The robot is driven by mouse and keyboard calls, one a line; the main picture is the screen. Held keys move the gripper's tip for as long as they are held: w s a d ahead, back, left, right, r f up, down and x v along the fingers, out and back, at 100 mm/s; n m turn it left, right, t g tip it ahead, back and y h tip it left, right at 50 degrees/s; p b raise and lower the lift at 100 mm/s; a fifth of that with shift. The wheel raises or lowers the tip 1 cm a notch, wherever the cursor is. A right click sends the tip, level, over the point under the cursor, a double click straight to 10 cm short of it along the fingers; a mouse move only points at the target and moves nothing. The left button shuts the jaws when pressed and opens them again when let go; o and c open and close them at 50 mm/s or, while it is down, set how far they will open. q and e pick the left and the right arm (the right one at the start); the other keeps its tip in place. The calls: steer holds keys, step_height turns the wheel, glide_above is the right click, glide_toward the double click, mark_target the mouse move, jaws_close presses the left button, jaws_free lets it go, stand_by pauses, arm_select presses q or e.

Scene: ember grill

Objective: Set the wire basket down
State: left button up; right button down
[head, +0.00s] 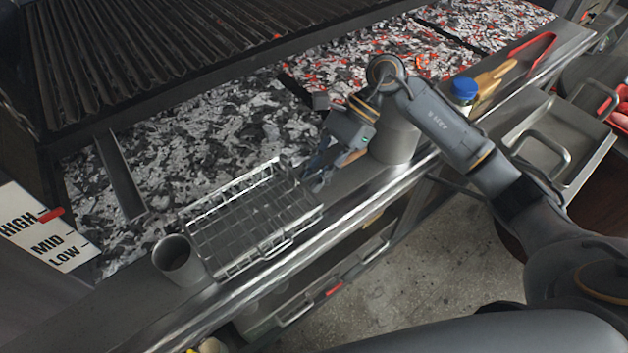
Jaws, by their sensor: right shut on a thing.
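The wire basket (252,225) is a rectangular open metal mesh basket at the lower centre left of the head view. It is over the grill's steel front ledge (345,190), with its far edge by the ash-covered coals. I cannot tell whether its underside touches the ledge. It looks empty. My right gripper (312,178) is shut on the basket at its right end; the fingertips are partly hidden against the wires. My left gripper is not in view.
A grey cup (178,260) stands close to the basket's left end. A grey canister (396,138) and a blue-lidded jar (464,92) stand along the ledge to the right. Coals (220,125) lie behind, glowing red further right (400,50). A metal tray (560,140) is at right.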

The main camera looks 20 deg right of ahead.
step_height(320, 180, down, 3)
steer(key=c, duration=1.4)
jaws_free()
steer(key=shift+f, duration=0.1)
steer(key=shift+o, duration=1)
steer(key=b+v, duration=0.2)
steer(key=v, duration=1)
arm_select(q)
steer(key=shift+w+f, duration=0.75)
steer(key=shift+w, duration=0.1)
